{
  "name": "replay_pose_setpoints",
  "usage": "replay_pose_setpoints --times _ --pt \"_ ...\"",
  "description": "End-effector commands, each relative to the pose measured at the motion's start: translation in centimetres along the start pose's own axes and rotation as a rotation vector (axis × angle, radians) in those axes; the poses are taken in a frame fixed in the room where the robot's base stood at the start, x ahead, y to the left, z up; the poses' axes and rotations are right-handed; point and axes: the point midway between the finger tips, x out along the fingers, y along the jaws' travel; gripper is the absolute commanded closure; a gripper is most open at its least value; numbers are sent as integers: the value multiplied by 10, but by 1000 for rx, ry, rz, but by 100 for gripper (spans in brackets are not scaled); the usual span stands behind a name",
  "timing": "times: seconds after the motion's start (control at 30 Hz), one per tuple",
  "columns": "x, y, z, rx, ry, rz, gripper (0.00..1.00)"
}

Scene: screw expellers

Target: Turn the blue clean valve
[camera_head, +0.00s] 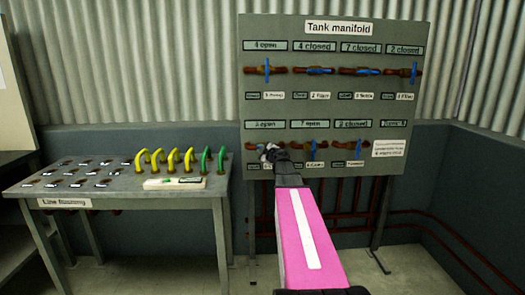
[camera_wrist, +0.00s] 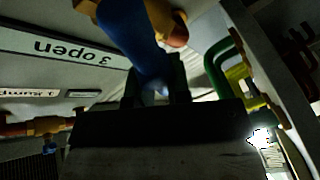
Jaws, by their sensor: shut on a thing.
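The grey tank manifold board (camera_head: 340,110) carries two rows of brown pipe valves with blue handles. My gripper (camera_head: 270,153) is at the lower left valve, under a label plate (camera_head: 272,125). In the wrist view, my gripper (camera_wrist: 155,85) is shut on a blue valve handle (camera_wrist: 128,32), whose gripped end is partly hidden between the dark fingers. An upside-down label reading "3 open" (camera_wrist: 65,48) is beside that handle. The small name tags at the lower left valve are too blurred or covered to read, so I cannot confirm which valve is called clean.
Neighbouring valves stand close by, one with a blue handle (camera_head: 313,147) just to the right. A grey table (camera_head: 130,187) at the left bears yellow (camera_head: 173,160) and green (camera_head: 221,160) curved hoses. Red pipes (camera_head: 340,200) run below the board. Open floor lies at the front.

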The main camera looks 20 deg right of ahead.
Motion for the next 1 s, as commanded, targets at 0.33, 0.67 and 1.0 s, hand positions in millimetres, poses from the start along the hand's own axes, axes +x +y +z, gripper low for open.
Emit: replay_pose_setpoints --times 0.33,0.67,1.0 --pt "0 -2 0 -34 -10 -15 100" --pt "0 -2 0 -33 -9 -15 60" --pt "-1 -1 0 -33 -9 -14 58"
